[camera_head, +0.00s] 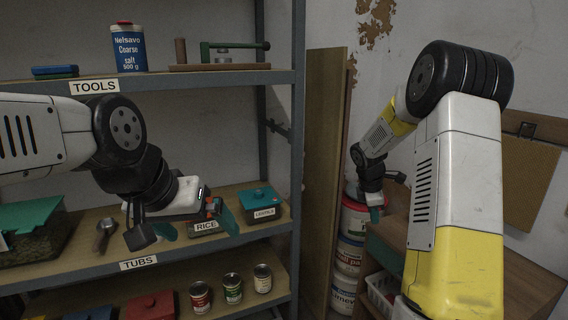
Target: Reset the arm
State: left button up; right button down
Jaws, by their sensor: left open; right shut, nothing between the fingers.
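My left arm (45,135) comes in from the left, in front of the shelf unit. Its gripper (197,226) is open with its teal fingers spread, in front of the middle shelf near the tub labelled RICE (207,228), which it partly hides. I see nothing held between the fingers. My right arm (455,190) is raised on the right, and its forearm bends away and down. Its gripper (375,214) points down, small and far off, shut and empty, in front of the stacked paint buckets.
The shelf unit (297,130) holds a blue salt tin (128,48), a lentils tub (262,203), a metal scoop (105,235) and several cans (233,288). A wooden board (325,180) leans beside it. Stacked buckets (348,255) and a brown cabinet (535,270) stand right.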

jog(key=s+a+r+m+t+y, duration=0.1)
jog(key=s+a+r+m, duration=0.3)
jog(key=s+r, duration=0.35)
jog(key=s+a+r+m+t+y, duration=0.1)
jog(key=s+a+r+m, duration=0.3)
jog(key=s+r, duration=0.35)
jog(key=s+a+r+m+y, duration=0.1)
jog(key=s+a+m, duration=0.2)
jog(key=s, duration=0.5)
jog(key=s+a+r+m+t+y, duration=0.1)
jog(key=s+a+m, duration=0.3)
jog(key=s, duration=0.4)
jog(key=shift+a+r+m+t+y, duration=0.2)
jog(key=shift+r+m+t+y, duration=0.15)
jog(key=shift+y, duration=0.25)
